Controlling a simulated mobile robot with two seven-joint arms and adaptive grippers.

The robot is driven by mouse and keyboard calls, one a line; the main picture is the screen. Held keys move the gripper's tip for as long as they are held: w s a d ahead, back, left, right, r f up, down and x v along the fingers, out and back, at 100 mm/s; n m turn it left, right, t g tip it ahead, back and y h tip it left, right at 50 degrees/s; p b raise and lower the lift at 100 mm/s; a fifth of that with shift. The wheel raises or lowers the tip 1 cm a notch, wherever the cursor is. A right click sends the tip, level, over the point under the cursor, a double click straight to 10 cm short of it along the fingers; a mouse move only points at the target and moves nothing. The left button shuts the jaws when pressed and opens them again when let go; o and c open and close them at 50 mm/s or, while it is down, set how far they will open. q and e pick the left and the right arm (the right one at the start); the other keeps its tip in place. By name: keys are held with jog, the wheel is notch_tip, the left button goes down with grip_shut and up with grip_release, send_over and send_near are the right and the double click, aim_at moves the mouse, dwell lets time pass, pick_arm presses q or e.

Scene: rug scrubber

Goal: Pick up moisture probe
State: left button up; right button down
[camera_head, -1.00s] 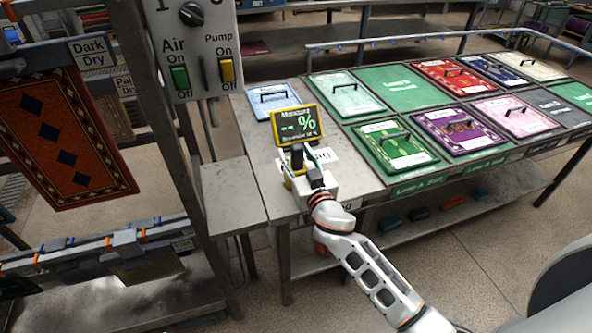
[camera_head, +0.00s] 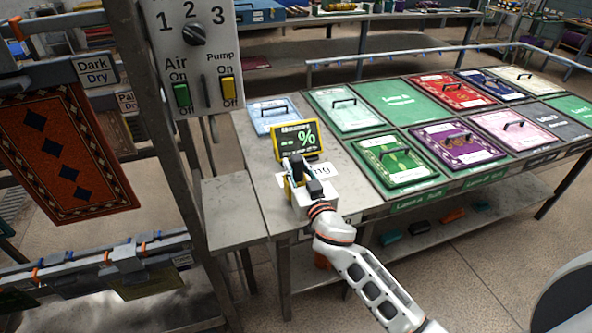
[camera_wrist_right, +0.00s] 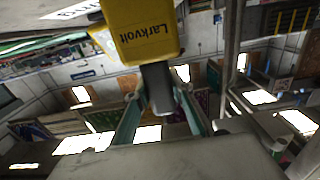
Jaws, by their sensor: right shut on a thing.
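The moisture probe (camera_head: 300,140) is a yellow-framed device with a dark screen showing green characters and a percent sign. It is upright above the left end of the metal table (camera_head: 262,190). My right gripper (camera_head: 296,176) is just below the screen and shut on the probe's dark handle. In the right wrist view, the yellow body (camera_wrist_right: 140,32) marked "Larkvolt" sits above the fingers (camera_wrist_right: 158,100), which close on its dark stem. My left gripper is out of view.
Coloured panels with handles, such as a green one (camera_head: 398,160), fill the table to the right. A control post (camera_head: 195,55) with switches stands at left, near a hanging red rug (camera_head: 68,150).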

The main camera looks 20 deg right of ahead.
notch_tip(320, 180, up, 9)
jog(key=shift+f+p, duration=0.2)
jog(key=shift+p, duration=1.05)
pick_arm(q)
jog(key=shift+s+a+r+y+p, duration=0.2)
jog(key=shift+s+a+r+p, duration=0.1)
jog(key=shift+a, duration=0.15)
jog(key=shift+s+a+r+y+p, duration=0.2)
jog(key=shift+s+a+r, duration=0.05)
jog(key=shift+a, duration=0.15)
pick_arm(e)
notch_tip(320, 180, up, 10)
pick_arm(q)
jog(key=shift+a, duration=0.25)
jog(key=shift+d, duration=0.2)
